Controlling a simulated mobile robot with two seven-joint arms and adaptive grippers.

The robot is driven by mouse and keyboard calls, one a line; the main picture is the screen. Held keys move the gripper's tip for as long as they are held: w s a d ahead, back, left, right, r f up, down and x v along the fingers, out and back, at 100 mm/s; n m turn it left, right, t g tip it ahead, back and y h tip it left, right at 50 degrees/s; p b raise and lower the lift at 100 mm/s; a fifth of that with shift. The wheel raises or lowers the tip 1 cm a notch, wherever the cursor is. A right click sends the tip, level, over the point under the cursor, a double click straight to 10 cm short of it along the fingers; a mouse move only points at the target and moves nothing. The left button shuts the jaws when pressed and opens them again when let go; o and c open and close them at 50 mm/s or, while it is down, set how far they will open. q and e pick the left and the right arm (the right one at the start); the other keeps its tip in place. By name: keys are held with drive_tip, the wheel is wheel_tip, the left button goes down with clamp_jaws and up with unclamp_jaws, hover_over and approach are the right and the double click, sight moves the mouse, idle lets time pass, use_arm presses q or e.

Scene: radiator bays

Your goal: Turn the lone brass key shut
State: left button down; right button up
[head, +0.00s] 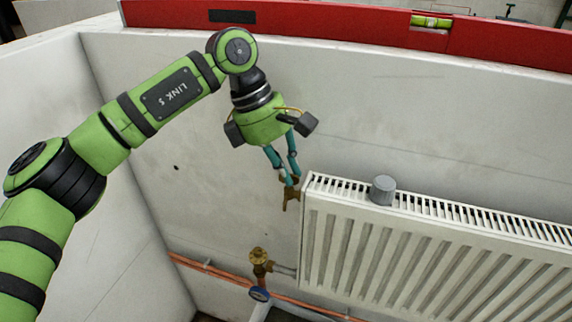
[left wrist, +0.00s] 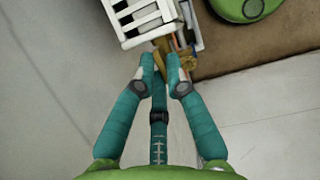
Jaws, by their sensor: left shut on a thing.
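My left gripper (head: 291,182) reaches down from above to the upper left corner of the white radiator (head: 321,240). Its teal fingers are shut on a brass key (head: 290,197), which shows below the fingertips in the head view. In the left wrist view the fingertips (left wrist: 163,72) close around the brass key (left wrist: 162,46) beside the radiator's end (left wrist: 137,14). The fingers hide part of the key, so how far it is turned is hard to tell. My right gripper is in neither view.
A brass valve (head: 260,258) with a blue-ringed part (head: 259,294) sits lower left of the radiator, by copper pipes (head: 205,268). A grey knob (head: 382,190) stands on the radiator's top grille. A red spirit level (head: 330,18) lies along the wall top.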

use_arm(q)
drive_tip(key=shift+d+r+m, duration=0.1)
drive_tip(key=shift+m, duration=0.4)
drive_tip(key=c, duration=1.6)
unclamp_jaws()
drive_tip(key=shift+o, duration=0.2)
drive_tip(key=v, duration=1.2)
drive_tip(key=shift+w, duration=0.1)
